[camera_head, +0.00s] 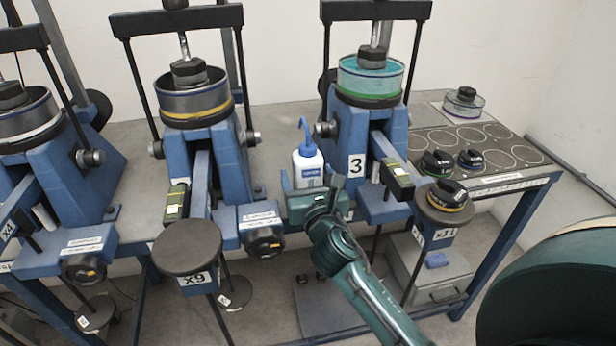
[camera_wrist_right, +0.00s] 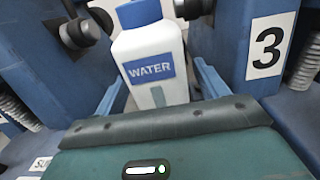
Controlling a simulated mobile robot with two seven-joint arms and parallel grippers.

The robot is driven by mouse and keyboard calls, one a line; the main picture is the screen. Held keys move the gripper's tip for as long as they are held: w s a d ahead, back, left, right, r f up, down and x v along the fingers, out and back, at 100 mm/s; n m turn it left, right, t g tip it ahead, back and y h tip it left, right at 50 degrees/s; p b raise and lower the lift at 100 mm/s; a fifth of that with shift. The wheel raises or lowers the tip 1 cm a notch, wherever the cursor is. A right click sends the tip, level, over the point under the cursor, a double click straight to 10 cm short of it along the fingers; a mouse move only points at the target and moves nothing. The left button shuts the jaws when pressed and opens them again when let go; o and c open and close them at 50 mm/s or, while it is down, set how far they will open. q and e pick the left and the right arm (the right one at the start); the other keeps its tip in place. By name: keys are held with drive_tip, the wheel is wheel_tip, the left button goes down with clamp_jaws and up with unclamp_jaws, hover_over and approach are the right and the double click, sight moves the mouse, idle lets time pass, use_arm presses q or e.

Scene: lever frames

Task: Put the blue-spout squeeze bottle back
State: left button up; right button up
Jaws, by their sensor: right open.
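The squeeze bottle (camera_head: 308,169) is white with a blue curved spout and a blue label. It stands upright between two blue lever frames, left of the number 3 plate (camera_head: 356,166). In the right wrist view the bottle (camera_wrist_right: 152,62) is close ahead, its label reads WATER, and its spout tip is cut off. Blue side pieces flank its lower part, and its base is hidden. My right gripper (camera_head: 320,196) is open just in front of the bottle, low down. Whether its fingers touch the bottle cannot be told. My left gripper is not in view.
Lever frames with round cells stand close on both sides, one holding a turquoise-filled cell (camera_head: 370,76). A grey disc-topped hanger marked X9 (camera_head: 188,246) and a hanger marked X11 (camera_head: 444,205) stand in front. A marked board (camera_head: 478,146) with dark weights lies at right.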

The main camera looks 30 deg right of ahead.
drive_tip(key=shift+r, duration=0.15)
drive_tip(key=v, duration=1.2)
drive_tip(key=shift+b, duration=0.3)
drive_tip(key=shift+a, duration=0.1)
